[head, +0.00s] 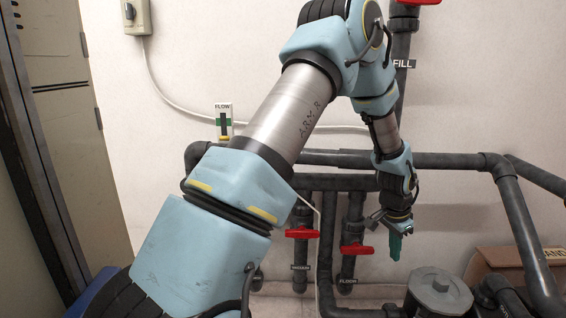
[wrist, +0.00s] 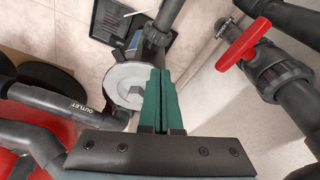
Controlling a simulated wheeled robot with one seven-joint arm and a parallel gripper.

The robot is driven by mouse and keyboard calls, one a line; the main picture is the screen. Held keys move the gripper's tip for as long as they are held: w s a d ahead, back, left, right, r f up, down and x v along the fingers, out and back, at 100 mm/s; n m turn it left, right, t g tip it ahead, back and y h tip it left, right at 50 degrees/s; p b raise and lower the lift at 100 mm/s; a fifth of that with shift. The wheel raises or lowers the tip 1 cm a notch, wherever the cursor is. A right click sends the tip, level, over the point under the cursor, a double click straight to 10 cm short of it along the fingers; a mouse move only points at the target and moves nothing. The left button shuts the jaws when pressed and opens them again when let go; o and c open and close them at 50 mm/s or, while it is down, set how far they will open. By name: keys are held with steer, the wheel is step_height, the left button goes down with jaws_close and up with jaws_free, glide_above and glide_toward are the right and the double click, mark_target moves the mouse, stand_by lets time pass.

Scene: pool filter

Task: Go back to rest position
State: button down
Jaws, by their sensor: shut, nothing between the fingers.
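My gripper (head: 396,244) hangs at the end of my arm, pointing down in front of the dark pipes at right of centre in the head view. In the wrist view my gripper (wrist: 158,100) shows its two green fingers pressed together, with nothing between them. The fingers are apart from the pipes and valves in the head view. My arm reaches up from the lower left and bends down over the pipework.
Red-handled valves (head: 352,249) sit on the pipes left of my gripper. A round grey pump lid (head: 440,288) is below right. A flow gauge (head: 224,121) is on the wall. A cardboard box (head: 500,258) stands at right. The wrist view shows a red valve handle (wrist: 243,44) at right.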

steer(key=a+r+n+y, duration=0.1)
steer(key=a+r+n, duration=0.3)
steer(key=a, duration=0.7)
steer(key=a+r+n, duration=0.3)
steer(key=a+r, duration=0.3)
steer(key=a, duration=0.5)
steer(key=s+a+r+n, duration=0.3)
steer(key=s+a+n, duration=0.45)
steer(key=a, duration=0.65)
step_height(320, 180, up, 31)
steer(key=s+m+p, duration=0.1)
steer(key=s+p, duration=0.1)
steer(key=p, duration=2.8)
steer(key=shift+a+f+t+y, duration=0.15)
steer(key=shift+f+t+y, duration=0.05)
steer(key=shift+t+y, duration=0.2)
